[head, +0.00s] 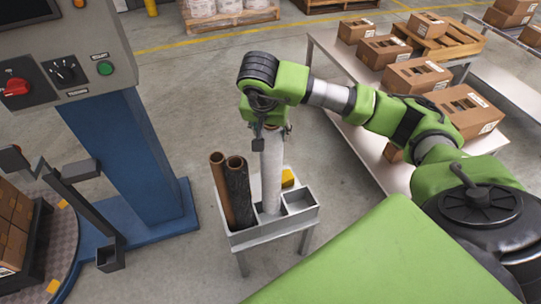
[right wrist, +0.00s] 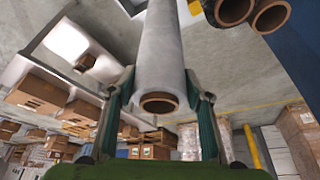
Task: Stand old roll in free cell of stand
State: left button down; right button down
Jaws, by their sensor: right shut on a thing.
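My right gripper (head: 271,131) is shut on the upper part of a pale, upright roll (head: 271,175). In the right wrist view the fingers (right wrist: 160,84) close on both sides of this roll (right wrist: 163,45), and its brown core shows. The roll's lower end reaches the grey stand (head: 262,236) at a middle cell; its foot is hidden, so how deep it sits I cannot tell. A brown tube (head: 219,185) and a dark roll (head: 239,190) lean in the stand's left part. The right cell (head: 300,200) looks empty. My left gripper is out of view.
A blue machine column (head: 125,150) with a control panel (head: 70,75) stands left. A metal table (head: 355,140) with several cartons (head: 418,76) is right. A yellow object (head: 288,178) shows just behind the stand. Bare floor lies around the stand.

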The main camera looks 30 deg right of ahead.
aim_at(272, 157)
notch_tip(272, 157, down, 6)
jog(key=shift+w+r+p, duration=0.1)
jog(key=shift+r+p, duration=0.1)
jog(key=shift+p, duration=0.15)
jog(key=shift+f+p, duration=0.3)
jog(key=shift+f, duration=1.9)
jog(key=shift+f, duration=0.1)
jog(key=c, duration=1.1)
grip_release()
jog(key=shift+o, duration=0.2)
